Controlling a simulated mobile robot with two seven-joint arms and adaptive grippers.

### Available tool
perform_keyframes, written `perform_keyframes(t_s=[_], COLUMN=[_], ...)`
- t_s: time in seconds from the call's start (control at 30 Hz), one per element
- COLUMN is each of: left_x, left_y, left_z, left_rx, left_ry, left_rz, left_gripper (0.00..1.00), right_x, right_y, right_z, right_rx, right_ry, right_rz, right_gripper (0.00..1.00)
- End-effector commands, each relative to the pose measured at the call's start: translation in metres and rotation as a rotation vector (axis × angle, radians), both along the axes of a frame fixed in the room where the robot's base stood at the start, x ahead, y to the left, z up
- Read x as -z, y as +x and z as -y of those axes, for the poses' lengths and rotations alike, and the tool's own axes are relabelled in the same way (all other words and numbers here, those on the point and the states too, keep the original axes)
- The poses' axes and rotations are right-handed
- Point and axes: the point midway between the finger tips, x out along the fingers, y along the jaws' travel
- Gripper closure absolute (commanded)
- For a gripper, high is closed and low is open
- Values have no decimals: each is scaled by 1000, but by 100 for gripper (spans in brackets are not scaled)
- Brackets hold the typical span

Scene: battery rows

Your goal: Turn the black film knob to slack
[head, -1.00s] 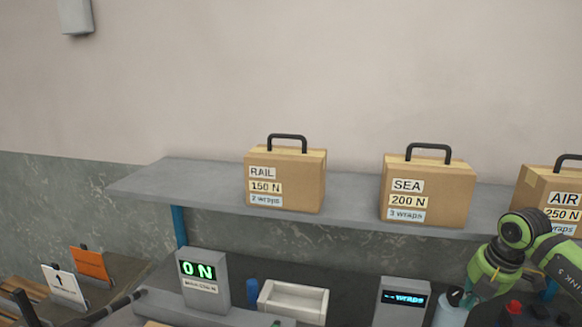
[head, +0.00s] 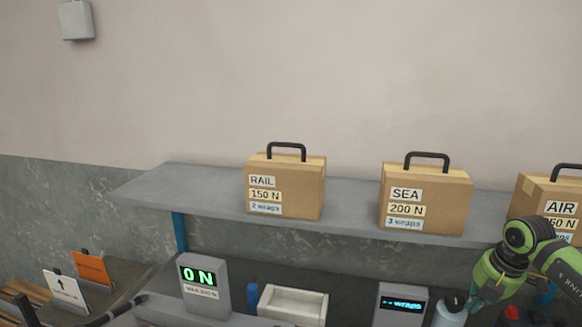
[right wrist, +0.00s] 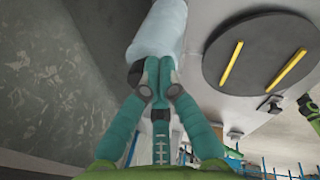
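A pale roll-like body (head: 448,314) with a dark top stands at the lower right of the head view. It fills the upper middle of the right wrist view (right wrist: 160,32). A black piece at its near end (right wrist: 134,75), which looks like the film knob, shows just left of my fingertips. My right gripper (right wrist: 158,70) has its teal fingertips drawn together at this end; I see nothing clearly between them. In the head view the right gripper (head: 474,304) is just right of the roll's top.
A grey shelf (head: 350,230) with RAIL (head: 315,190), SEA (head: 445,200) and AIR (head: 530,195) boxes spans behind. Displays read "0 N" (head: 197,275) and "-- wraps" (head: 403,303). A white tray (head: 292,305) stands between. A dark disc with yellow bars (right wrist: 260,60) is beside my right fingers.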

Motion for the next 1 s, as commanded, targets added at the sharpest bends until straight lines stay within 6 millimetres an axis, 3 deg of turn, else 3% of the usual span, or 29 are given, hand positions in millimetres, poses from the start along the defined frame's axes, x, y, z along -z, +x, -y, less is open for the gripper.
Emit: perform_keyframes(t_s=[0.7, 1.0], left_x=[-4, -33], left_y=[0, 0], left_z=[0, 0], left_rx=[0, 0], left_ry=[0, 0], left_rz=[0, 0], left_gripper=[56, 56], right_x=[-3, -36], right_y=[-5, -5], right_z=[4, 4], right_rx=[-1, -1], right_ry=[3, 2], right_rz=[4, 5], right_gripper=[100, 100])
